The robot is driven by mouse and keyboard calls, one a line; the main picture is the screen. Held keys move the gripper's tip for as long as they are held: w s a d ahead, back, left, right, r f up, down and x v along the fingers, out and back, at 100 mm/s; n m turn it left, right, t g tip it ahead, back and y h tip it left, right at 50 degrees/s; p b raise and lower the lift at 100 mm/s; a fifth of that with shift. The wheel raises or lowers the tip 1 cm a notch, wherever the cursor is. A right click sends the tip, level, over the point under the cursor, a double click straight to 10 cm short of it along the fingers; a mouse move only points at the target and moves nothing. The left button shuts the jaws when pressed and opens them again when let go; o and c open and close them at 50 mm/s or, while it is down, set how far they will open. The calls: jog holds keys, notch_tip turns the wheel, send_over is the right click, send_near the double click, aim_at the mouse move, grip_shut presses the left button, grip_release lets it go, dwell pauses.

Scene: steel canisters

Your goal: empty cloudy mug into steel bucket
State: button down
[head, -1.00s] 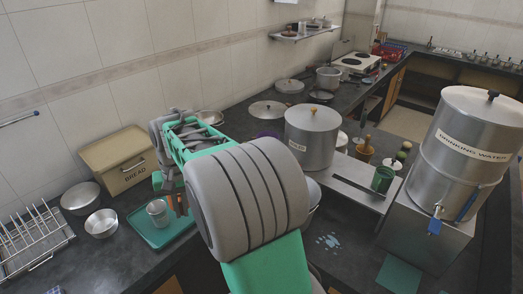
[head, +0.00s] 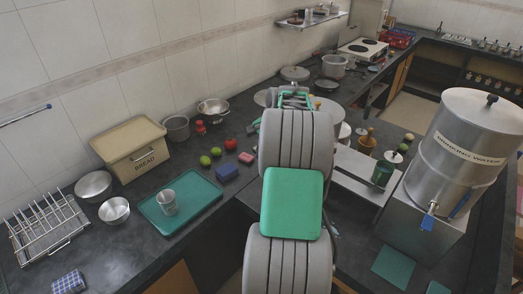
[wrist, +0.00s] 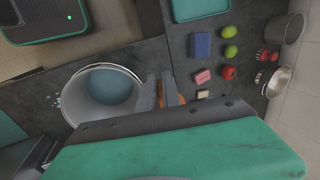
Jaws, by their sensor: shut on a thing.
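In the wrist view the steel bucket (wrist: 74,76) is seen from above, left of my gripper (wrist: 163,92), with a smooth blue-grey round surface inside it. Its rim is close to the fingers in the picture; I cannot tell the height between them. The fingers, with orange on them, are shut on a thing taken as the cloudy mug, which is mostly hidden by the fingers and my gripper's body. In the head view my arm hides both fingertips and bucket. A grey metal cup (head: 167,203) stands upright on the teal tray (head: 205,195).
The bread box (head: 130,150), bowls (head: 114,211) and wire rack (head: 45,228) are at the left. Limes (head: 205,161), a blue sponge (head: 227,172) and red fruit (head: 231,143) lie beyond the tray. The drinking-water urn (head: 465,150) stands tall at the right.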

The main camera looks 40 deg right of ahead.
notch_tip(320, 180, down, 6)
jog(key=t+b, duration=0.4)
jog(key=b, duration=0.1)
dwell(0.4)
jog(key=shift+f+t+y+b, duration=0.1)
jog(key=shift+t+y+b, duration=0.2)
jog(key=shift+t+b, duration=0.45)
jog(key=shift+a+f+t+b, duration=0.1)
jog(key=shift+t+b, duration=0.25)
jog(key=shift+b, duration=0.4)
jog(key=shift+t, duration=0.4)
jog(key=shift+s+b, duration=0.1)
jog(key=shift+b, duration=0.55)
